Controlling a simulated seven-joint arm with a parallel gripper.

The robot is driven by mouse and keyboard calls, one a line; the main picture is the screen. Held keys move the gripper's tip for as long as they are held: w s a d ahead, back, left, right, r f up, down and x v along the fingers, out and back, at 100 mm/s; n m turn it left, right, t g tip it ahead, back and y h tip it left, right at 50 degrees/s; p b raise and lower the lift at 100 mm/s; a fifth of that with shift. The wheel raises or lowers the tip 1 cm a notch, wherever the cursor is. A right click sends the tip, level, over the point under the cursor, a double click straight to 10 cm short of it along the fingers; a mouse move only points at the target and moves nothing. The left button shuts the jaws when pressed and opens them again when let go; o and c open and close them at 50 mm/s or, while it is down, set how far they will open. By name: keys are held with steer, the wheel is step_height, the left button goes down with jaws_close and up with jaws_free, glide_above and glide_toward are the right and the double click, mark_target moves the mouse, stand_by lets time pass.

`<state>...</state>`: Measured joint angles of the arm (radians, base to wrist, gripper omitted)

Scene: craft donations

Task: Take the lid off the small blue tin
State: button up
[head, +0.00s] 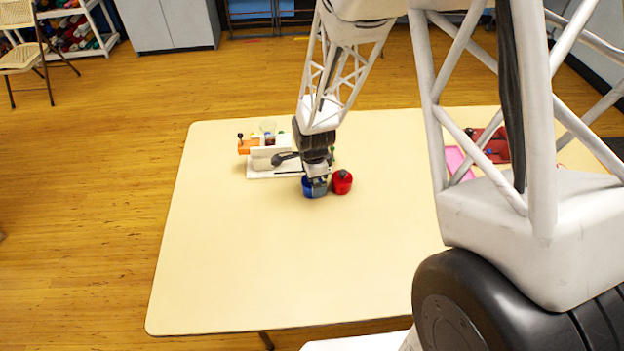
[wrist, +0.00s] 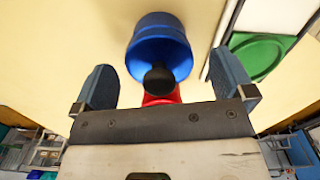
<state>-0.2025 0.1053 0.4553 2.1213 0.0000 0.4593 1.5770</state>
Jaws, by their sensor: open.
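The small blue tin (head: 307,187) stands on the table, partly hidden behind my gripper (head: 318,180) in the head view. In the wrist view the blue tin (wrist: 158,40) shows ahead of my gripper (wrist: 163,75), with a round black knob (wrist: 159,77) on its blue lid (wrist: 150,58). My gripper is open, one finger on each side of the knob, with a gap to each. I cannot tell how far the fingertips are above the tin.
A red tin (head: 342,183) with a dark knob stands close to the right of the blue one. A white tray (head: 262,171) with several small items lies behind left. A pink item (head: 455,160) and a dark red box (head: 490,146) are at the right. The front table (head: 270,270) is clear.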

steer(key=shift+c, duration=0.3)
steer(key=c, duration=0.9)
steer(key=shift+r, duration=0.2)
steer(key=shift+c, duration=0.2)
steer(key=shift+r, duration=1.35)
steer(key=shift+s+r, duration=0.25)
steer(key=shift+r, duration=0.05)
steer(key=s+d+r, duration=0.1)
steer(key=s+d, duration=0.2)
steer(key=s, duration=1.2)
steer(key=shift+r, duration=0.15)
steer(key=shift+s, duration=0.1)
